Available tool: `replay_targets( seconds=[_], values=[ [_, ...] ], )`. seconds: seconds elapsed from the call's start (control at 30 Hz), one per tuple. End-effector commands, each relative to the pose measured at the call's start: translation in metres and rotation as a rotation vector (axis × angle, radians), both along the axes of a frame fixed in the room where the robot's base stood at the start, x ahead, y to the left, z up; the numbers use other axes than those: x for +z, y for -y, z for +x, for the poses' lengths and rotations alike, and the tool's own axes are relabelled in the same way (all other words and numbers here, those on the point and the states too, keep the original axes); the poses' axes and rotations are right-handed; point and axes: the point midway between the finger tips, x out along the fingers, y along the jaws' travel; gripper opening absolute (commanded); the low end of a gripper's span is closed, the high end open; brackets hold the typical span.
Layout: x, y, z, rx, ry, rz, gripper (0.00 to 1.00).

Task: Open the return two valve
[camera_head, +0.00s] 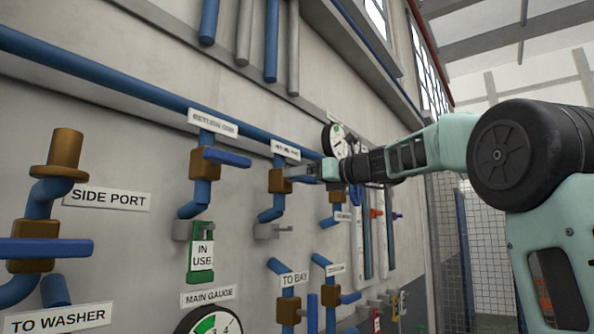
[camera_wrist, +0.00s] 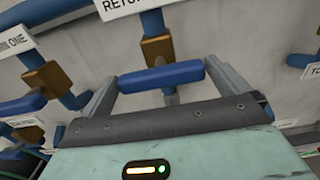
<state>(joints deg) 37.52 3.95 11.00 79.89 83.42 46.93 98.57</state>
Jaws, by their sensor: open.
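The return two valve has a brown body (camera_head: 281,181) on a blue pipe below the overhead blue line. Its label (camera_head: 285,149) is too small to read fully in the head view; the wrist view shows only the start of the word on a label (camera_wrist: 128,6). In the wrist view its blue bar handle (camera_wrist: 162,77) lies crosswise in front of the brown body (camera_wrist: 157,48). My gripper (camera_wrist: 160,74) is open, one finger at each end of the handle; I cannot tell if they touch it. In the head view my gripper (camera_head: 306,172) covers most of the handle.
The return one valve (camera_head: 203,163) is just left, its blue handle (camera_head: 227,157) sticking out crosswise. A green "IN USE" tag (camera_head: 201,258) hangs below it. A bracket (camera_head: 271,231) sits under return two. More valves (camera_head: 290,310) are below, a gauge (camera_head: 335,138) behind my wrist.

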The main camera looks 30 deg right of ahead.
Motion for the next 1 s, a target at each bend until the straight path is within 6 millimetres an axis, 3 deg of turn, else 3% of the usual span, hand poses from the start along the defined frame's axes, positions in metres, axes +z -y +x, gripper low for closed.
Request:
replay_targets(
  seconds=[0.23, 0.6, 0.7, 0.73, 1.0],
  values=[
    [0.002, -0.01, 0.029, 0.0, 0.0, 0.0, 1.0],
    [0.0, -0.013, 0.034, 0.0, 0.0, -0.001, 1.0],
    [0.0, -0.013, 0.034, 0.0, 0.0, -0.001, 0.75],
    [0.0, -0.012, 0.034, 0.0, 0.0, -0.001, 0.71],
    [-0.001, -0.012, 0.033, 0.0, 0.006, -0.017, 0.72]
  ],
)
